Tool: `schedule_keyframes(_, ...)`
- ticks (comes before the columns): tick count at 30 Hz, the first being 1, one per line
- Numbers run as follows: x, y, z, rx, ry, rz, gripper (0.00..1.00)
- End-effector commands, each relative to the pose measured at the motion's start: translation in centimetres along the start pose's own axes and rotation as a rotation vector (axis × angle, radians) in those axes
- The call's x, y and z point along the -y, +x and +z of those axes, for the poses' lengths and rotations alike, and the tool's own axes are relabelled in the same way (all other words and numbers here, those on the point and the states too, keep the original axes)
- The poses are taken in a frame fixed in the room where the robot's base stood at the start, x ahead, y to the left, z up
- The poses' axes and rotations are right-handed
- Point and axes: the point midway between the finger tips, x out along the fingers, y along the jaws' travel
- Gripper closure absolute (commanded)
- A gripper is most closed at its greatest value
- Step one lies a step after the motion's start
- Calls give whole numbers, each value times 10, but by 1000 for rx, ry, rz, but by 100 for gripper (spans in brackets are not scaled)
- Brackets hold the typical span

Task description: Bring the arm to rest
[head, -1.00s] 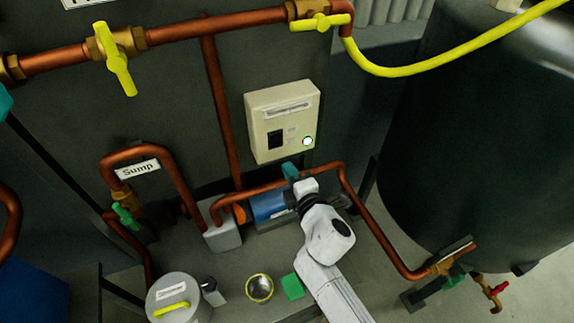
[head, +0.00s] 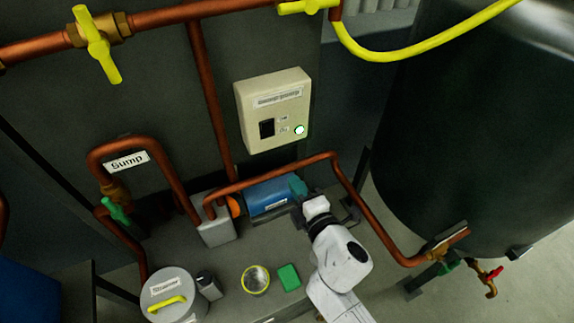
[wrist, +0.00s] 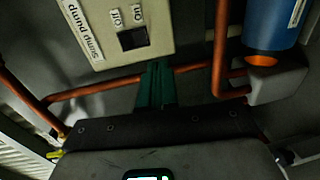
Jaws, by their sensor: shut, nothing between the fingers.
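My white arm (head: 345,258) reaches up from the lower right of the head view. My gripper (head: 298,185) shows its teal fingers by the right end of the blue pump (head: 268,195); I cannot tell from here whether they touch it. In the wrist view my gripper (wrist: 156,82) has its fingers together with nothing between them. They point toward the lower edge of the cream sump pump switch box (wrist: 125,25), with a copper pipe running behind them.
Copper pipe (head: 275,178) loops over the pump and down past my arm's right side. The switch box (head: 272,110) is on the wall above. A lidded strainer (head: 172,300), yellow-rimmed cup (head: 256,280) and green block (head: 288,277) are left of my arm. A dark tank (head: 450,130) stands right.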

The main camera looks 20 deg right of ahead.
Motion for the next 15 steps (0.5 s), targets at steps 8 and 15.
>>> schedule_keyframes(8,1,-2,6,21,25,-11,100)
schedule_keyframes(15,29,-36,75,295,361,-175,100)
